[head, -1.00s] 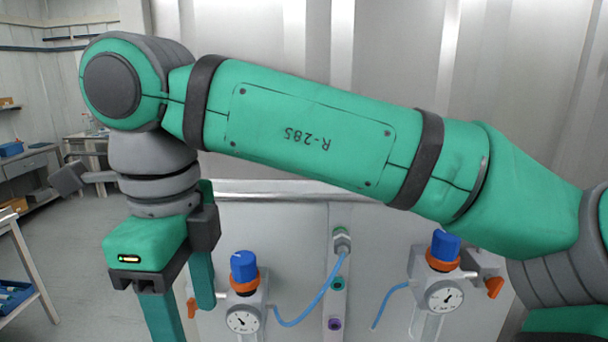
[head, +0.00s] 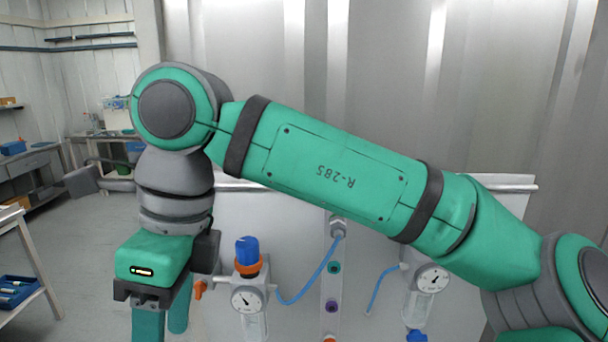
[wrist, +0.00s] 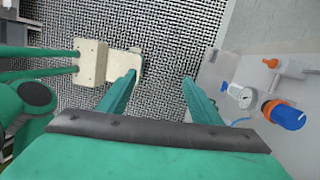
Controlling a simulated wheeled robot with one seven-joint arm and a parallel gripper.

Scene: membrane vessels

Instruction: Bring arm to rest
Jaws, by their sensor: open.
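My gripper (head: 161,318) hangs downward at the left of the head view, with its lower finger ends cut off by the frame edge. In the wrist view my gripper (wrist: 160,78) shows two green fingers spread apart with nothing between them. Beyond them is a grey dotted floor surface. My green arm spans the head view from upper left to lower right.
A pale panel carries a left regulator (head: 247,285) with a blue knob, close right of my gripper, and a right gauge (head: 433,279). A blue hose (head: 310,283) runs from a fitting. A side table (head: 18,250) with a blue tray stands at far left.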

